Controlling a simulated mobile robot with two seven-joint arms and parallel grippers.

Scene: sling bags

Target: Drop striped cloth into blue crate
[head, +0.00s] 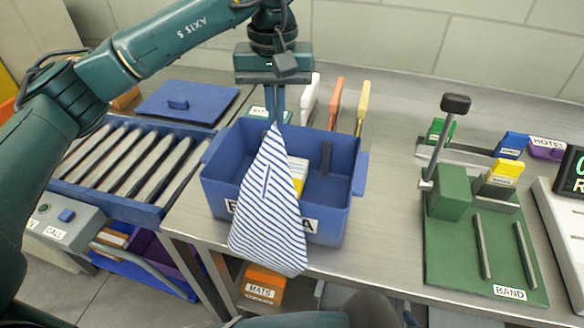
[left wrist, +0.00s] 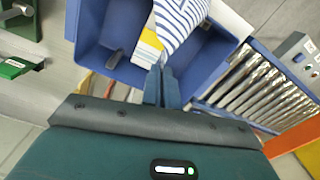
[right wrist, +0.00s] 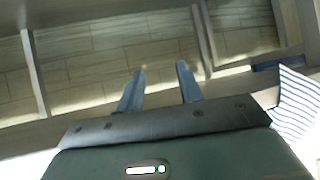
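The blue-and-white striped cloth (head: 268,205) hangs from my left gripper (head: 275,108). Its lower end hangs in front of the crate's near wall and covers part of the label. In the left wrist view the fingers (left wrist: 162,88) are shut on the cloth (left wrist: 182,20). The blue crate (head: 219,190) stands on the steel table, and the gripper is above it. Inside the crate shows a yellow-and-white item (head: 299,172). In the right wrist view my right gripper (right wrist: 160,88) is open and empty, with part of the cloth (right wrist: 298,105) at the right edge.
A roller conveyor (head: 125,165) with a blue lid (head: 185,102) is left of the crate. A green BAND fixture (head: 455,245) with a lever stands at right. An orange MATS box (head: 262,284) sits below the table.

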